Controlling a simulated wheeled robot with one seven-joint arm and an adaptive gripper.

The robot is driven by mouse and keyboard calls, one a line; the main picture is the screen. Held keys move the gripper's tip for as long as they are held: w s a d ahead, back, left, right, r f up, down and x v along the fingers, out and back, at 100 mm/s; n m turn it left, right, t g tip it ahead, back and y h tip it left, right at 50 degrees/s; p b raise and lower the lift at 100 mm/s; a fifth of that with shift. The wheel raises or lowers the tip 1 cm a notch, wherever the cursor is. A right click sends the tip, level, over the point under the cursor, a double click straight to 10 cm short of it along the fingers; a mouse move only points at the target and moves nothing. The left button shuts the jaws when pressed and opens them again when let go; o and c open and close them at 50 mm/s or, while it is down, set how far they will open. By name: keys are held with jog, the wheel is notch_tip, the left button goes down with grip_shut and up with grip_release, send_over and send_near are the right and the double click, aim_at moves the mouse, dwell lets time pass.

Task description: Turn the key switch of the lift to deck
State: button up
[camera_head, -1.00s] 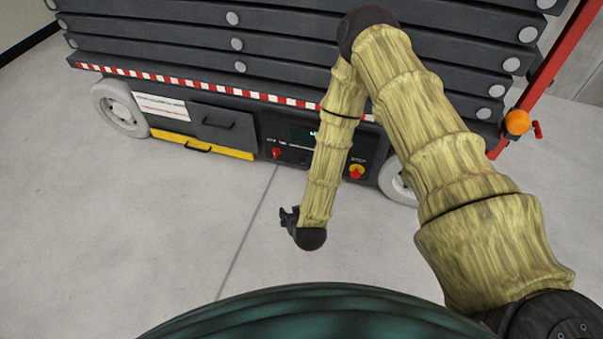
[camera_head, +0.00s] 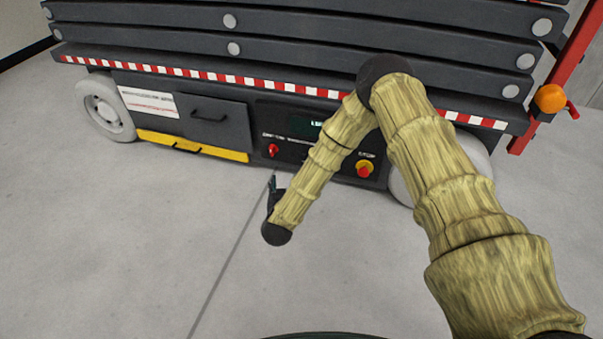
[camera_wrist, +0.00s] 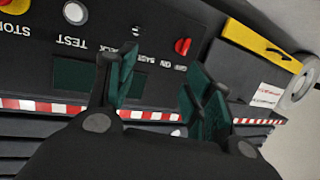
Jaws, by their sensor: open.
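The lift's control panel (camera_head: 315,140) is a dark strip low on its side. In the wrist view the panel (camera_wrist: 155,93) appears turned about, with the labels TEST, DECK, BASE, ON and OFF. A small pale detail (camera_wrist: 135,31), perhaps the key switch, shows between DECK and BASE; its setting cannot be made out. The left finger partly covers the DECK label. My gripper (camera_head: 272,188) is in front of the panel, below the red knob. In the wrist view my gripper (camera_wrist: 160,72) is open and empty, its teal-padded fingers apart.
A red knob (camera_head: 273,150) sits at the panel's left, also in the wrist view (camera_wrist: 183,46). A red stop button on yellow (camera_head: 364,170) sits at its right. A yellow strip (camera_head: 193,146) and white wheels flank the panel. Open concrete floor (camera_head: 150,230) lies in front.

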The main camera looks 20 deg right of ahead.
aim_at(301, 160)
jog(key=shift+w+d+f+m+h+b, duration=0.5)
jog(key=shift+w+d+f+h+b, duration=0.35)
jog(key=shift+w+d+b, duration=1.35)
jog(key=shift+w+d+f+m+h+b, duration=0.65)
jog(key=shift+w+d+b, duration=0.65)
jog(key=shift+w+b, duration=1.75)
jog(key=shift+w+d+f+m+h+b, duration=0.35)
jog(key=shift+w+d+f+h+b, duration=0.6)
jog(key=shift+w+d+b, duration=1.6)
jog(key=shift+s+a+b, duration=0.35)
jog(key=shift+a+b, duration=0.15)
jog(key=shift+a, duration=0.3)
jog(key=shift+r, duration=0.1)
jog(key=c, duration=1)
